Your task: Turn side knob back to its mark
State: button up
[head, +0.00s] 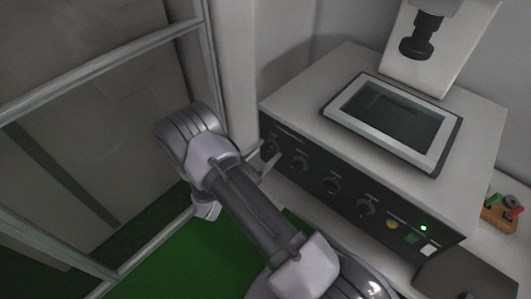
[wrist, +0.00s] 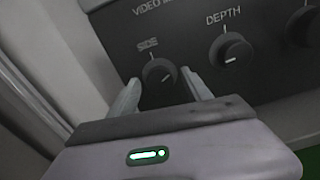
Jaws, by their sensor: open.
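The side knob (wrist: 158,73) is a round black knob under the label SIDE on the dark control panel. A light pointer line shows faintly on its face, off to the right. It is the leftmost knob in the head view (head: 270,147). My gripper (wrist: 162,88) is open, with one pale finger to the left of the side knob and one to the right. Whether a finger touches the knob I cannot tell. In the head view my gripper (head: 262,158) is at the panel's left end.
The depth knob (wrist: 231,51) is close to the right of the right finger, with another knob beyond it. The panel belongs to a white machine with a screen (head: 390,120). A metal-framed glass panel (head: 90,130) stands left of my arm.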

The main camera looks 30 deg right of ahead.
grip_shut()
jog(key=shift+n, duration=0.4)
jog(key=n+p, duration=0.1)
jog(key=n, duration=0.4)
jog(key=shift+n+p, duration=0.3)
jog(key=shift+p, duration=0.05)
jog(key=n+p, duration=0.1)
jog(key=n, duration=0.4)
jog(key=shift+n, duration=0.4)
grip_release()
